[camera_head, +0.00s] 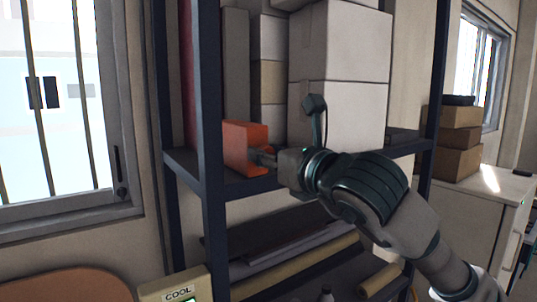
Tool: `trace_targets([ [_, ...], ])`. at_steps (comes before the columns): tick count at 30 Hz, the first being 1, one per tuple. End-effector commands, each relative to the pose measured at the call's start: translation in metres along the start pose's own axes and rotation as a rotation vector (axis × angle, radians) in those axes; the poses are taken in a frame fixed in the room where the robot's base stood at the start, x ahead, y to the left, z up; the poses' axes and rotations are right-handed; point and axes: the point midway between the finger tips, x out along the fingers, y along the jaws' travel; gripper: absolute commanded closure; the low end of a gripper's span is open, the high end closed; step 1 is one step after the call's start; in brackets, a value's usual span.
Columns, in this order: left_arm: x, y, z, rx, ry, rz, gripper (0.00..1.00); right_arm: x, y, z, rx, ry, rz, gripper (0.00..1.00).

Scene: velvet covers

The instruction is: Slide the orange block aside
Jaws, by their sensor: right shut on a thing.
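The orange block (240,140) stands on the middle shelf (240,187) of a dark metal rack, at its left end just behind the front left post. My right gripper (262,156) comes in from the right at shelf height. Its fingers are shut on the right side of the orange block, and the fingertips are small and partly hidden against it. My left gripper is not in view.
White boxes (340,105) are stacked on the shelf behind my right arm. The front left rack post (210,150) stands close to the block. Rolls and flat sheets (290,255) lie on the lower shelf. A device marked COOL (178,291) is at the bottom left.

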Motion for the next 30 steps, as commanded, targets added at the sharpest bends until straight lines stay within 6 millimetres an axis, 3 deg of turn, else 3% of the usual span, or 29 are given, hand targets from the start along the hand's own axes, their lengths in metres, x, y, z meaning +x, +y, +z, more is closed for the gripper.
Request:
trace_targets([
  [5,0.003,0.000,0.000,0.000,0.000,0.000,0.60,0.000,0.005,0.000,-0.001,-0.001,0.002,1.00],
  [12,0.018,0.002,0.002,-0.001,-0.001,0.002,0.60,0.000,0.041,-0.002,-0.001,-0.001,0.003,1.00],
  [20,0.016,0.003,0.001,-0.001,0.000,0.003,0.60,0.000,0.042,0.000,-0.001,0.000,0.001,1.00],
  [21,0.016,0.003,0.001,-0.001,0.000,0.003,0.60,0.000,0.042,0.000,-0.001,0.000,0.001,0.61],
  [23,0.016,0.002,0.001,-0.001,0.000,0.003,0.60,0.000,0.041,0.000,0.000,0.000,0.001,0.46],
  [24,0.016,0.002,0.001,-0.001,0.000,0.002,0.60,0.000,0.041,0.000,0.000,0.000,0.001,0.41],
  [30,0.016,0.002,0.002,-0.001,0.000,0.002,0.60,0.000,0.041,0.000,0.000,0.000,0.000,0.41],
])
